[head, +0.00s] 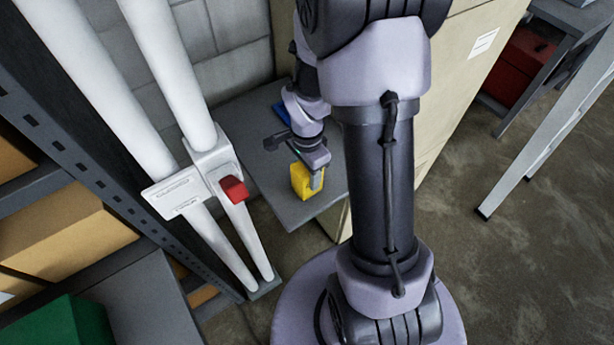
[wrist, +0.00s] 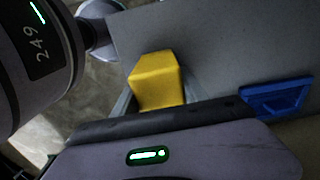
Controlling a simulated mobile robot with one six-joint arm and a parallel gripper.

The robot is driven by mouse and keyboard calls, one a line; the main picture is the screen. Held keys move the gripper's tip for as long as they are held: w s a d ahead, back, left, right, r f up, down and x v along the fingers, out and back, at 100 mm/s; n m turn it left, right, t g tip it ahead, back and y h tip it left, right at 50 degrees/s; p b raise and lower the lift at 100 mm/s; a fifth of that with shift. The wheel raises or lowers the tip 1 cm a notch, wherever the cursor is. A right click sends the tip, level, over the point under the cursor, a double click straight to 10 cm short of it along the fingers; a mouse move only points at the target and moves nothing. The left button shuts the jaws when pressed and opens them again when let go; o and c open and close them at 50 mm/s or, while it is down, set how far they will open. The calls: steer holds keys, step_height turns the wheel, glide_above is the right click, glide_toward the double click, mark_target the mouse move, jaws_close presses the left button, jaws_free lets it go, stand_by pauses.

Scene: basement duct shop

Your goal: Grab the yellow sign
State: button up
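The yellow sign (head: 300,181) is a small, blocky, upright yellow piece at the front part of the grey bench top in the head view. It also shows in the wrist view (wrist: 157,79), just beyond my gripper's body. My gripper (head: 315,177) is down at the sign, and one grey finger shows against its right side. In the wrist view, pale finger edges show close on both sides of the sign. I cannot tell whether they press on it. The sign's lower part is hidden in the wrist view.
A blue object (wrist: 276,99) lies on the grey bench top (head: 262,172), behind the sign. White pipes with a red-handled valve (head: 234,189) stand left of the bench. A shelf with boxes (head: 60,235) is at far left. Open floor (head: 500,260) lies right.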

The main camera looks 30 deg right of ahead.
steer(key=shift+c, duration=1.2)
steer(key=shift+r, duration=0.1)
